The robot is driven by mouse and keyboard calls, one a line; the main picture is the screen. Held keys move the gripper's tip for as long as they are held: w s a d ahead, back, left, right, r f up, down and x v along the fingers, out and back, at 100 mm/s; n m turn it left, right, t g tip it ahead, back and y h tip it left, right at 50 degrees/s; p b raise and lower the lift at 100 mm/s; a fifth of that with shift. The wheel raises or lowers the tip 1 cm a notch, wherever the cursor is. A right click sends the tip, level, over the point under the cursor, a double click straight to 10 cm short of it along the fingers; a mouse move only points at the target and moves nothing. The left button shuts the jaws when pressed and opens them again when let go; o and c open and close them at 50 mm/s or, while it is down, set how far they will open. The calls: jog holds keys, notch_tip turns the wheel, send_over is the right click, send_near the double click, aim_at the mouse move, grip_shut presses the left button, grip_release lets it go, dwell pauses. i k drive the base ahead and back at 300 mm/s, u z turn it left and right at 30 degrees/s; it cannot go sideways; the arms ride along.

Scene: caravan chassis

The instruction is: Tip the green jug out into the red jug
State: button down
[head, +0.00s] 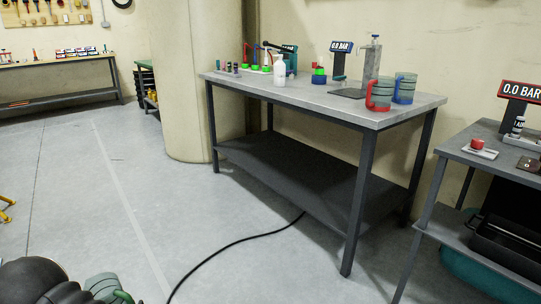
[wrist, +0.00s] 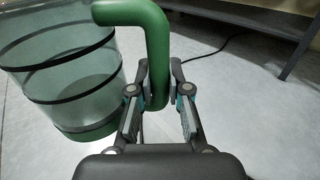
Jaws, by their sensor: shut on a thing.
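The green jug (wrist: 65,75) is a see-through vessel with dark bands, a green base and a green handle (wrist: 150,25). My gripper (wrist: 159,88) is shut on the handle, with the jug's body to the left in the wrist view. Part of the green jug (head: 102,286) also shows at the bottom left of the head view, beside my dark arm. I cannot tell what is in it. The red jug (head: 378,95), with a red handle, stands upright near the right end of the grey workbench (head: 335,101), well away from my gripper.
A blue jug (head: 405,88) stands close beside the red jug, to its right. A grey pump-like device (head: 372,62) and a white bottle (head: 279,76) are also on the workbench. A black cable (head: 230,247) crosses the floor. Open floor lies before the bench.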

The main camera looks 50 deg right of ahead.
aim_at(380, 89)
jog(key=i, duration=1.05)
jog(key=z, duration=3.3)
